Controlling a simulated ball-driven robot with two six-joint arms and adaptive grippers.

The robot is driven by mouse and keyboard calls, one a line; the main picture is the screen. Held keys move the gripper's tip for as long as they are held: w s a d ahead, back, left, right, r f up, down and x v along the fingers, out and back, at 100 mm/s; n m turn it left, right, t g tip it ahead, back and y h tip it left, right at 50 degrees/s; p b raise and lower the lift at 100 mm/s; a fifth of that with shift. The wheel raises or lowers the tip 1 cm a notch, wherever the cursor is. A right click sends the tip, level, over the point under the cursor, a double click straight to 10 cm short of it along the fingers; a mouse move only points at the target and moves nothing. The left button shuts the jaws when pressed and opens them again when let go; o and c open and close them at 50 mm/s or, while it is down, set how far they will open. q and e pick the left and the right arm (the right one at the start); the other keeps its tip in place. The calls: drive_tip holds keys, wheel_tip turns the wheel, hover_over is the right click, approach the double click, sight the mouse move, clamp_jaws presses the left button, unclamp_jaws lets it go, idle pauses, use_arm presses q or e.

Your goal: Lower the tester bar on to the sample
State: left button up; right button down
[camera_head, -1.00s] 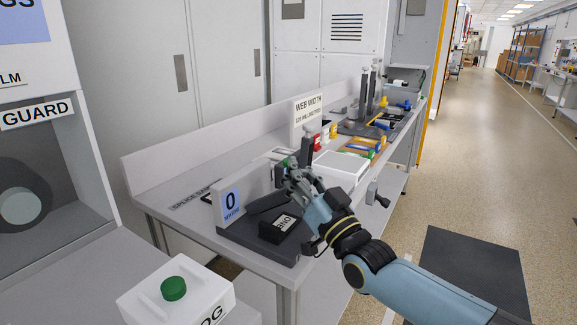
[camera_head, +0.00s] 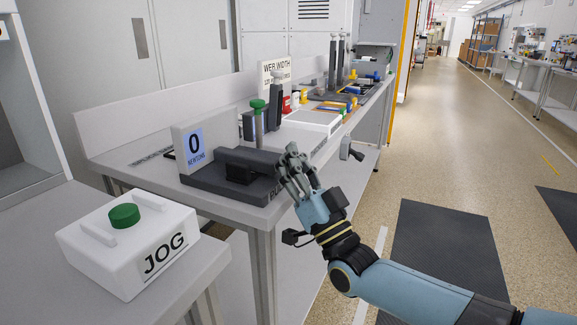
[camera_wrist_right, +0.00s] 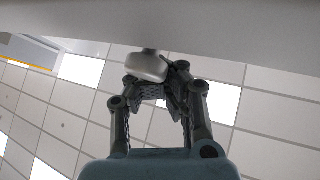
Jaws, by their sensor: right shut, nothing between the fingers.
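The tester (camera_head: 222,196) stands on the near end of the long bench, with a grey base and an upright panel reading 0 newtons (camera_head: 194,148). A dark bar (camera_head: 248,158), which looks like the tester bar, lies low along the base; I cannot tell whether it touches a sample. My right gripper (camera_head: 291,160) is at the right end of the bar, shut and empty. In the right wrist view the gripper (camera_wrist_right: 160,88) has a pale rounded piece (camera_wrist_right: 147,66) close to its fingertips. No sample can be made out. My left gripper is out of view.
A white JOG box (camera_head: 128,242) with a green button stands at the front left. A green-topped post (camera_head: 258,120) rises behind the bar. A white tray (camera_head: 313,121) and small coloured items lie farther along the bench.

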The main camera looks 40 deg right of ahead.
drive_tip(key=f, duration=0.3)
drive_tip(key=shift+s+d+g, duration=0.1)
drive_tip(key=shift+s+g, duration=0.1)
drive_tip(key=shift+g, duration=0.2)
drive_tip(key=shift+f, duration=0.1)
drive_tip(key=shift+s, duration=0.1)
drive_tip(key=c, duration=1.9)
unclamp_jaws()
drive_tip(key=shift+s, duration=0.1)
drive_tip(key=o, duration=0.9)
drive_tip(key=shift+t, duration=0.5)
drive_tip(key=v, duration=0.3)
drive_tip(key=s+r+v, duration=0.1)
drive_tip(key=v, duration=0.6)
drive_tip(key=shift+s+a+r, duration=0.2)
drive_tip(key=shift+s+a, duration=0.05)
drive_tip(key=shift+s, duration=0.05)
